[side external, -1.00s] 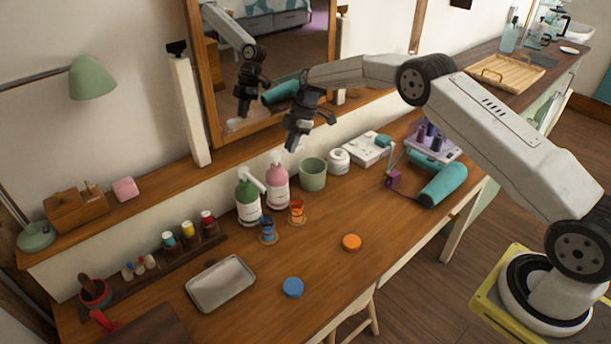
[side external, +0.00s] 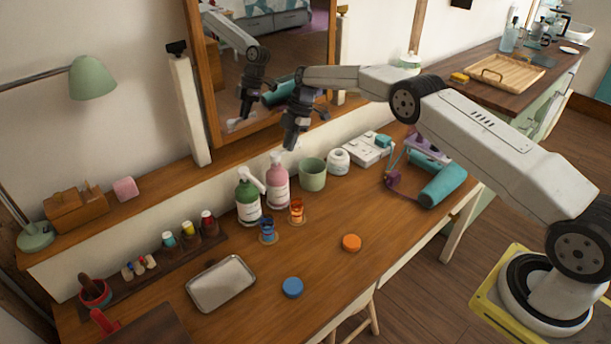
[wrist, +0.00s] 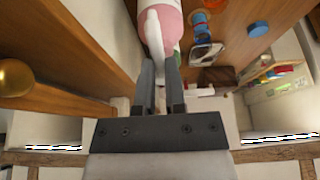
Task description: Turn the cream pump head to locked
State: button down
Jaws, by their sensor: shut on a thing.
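A pink pump bottle (side external: 277,189) with a white-cream pump head (side external: 276,158) stands upright at the back of the wooden counter. My gripper (side external: 290,146) is just above and right of the pink bottle's head. In the wrist view, the pale spout (wrist: 153,35) runs from the pink bottle (wrist: 168,15) to between my fingers (wrist: 160,75), which are shut on it. The fingers partly hide the spout's end. I cannot read any lock mark.
A green cup (side external: 312,176) and a white jar (side external: 338,161) stand close on the right. Blue and orange hourglass-like items (side external: 267,230) are in front. The mirror (side external: 268,60) rises behind. The counter's front middle is mostly clear, except for two small discs (side external: 292,287).

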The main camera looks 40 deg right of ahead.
jog(key=c, duration=0.7)
grip_release()
jog(key=shift+r, duration=0.15)
jog(key=shift+v, duration=3.8)
jog(key=shift+r, duration=0.1)
jog(key=s+a+m+t+h, duration=0.1)
jog(key=s+m, duration=0.5)
jog(key=s, duration=0.6)
jog(key=s+a+m+h, duration=0.2)
jog(key=s+m, duration=0.4)
jog(key=s, duration=0.6)
jog(key=s+a+m+t+h, duration=0.1)
jog(key=s+m, duration=0.5)
jog(key=s, duration=0.6)
jog(key=shift+a+t, duration=0.3)
jog(key=shift+a, duration=0.1)
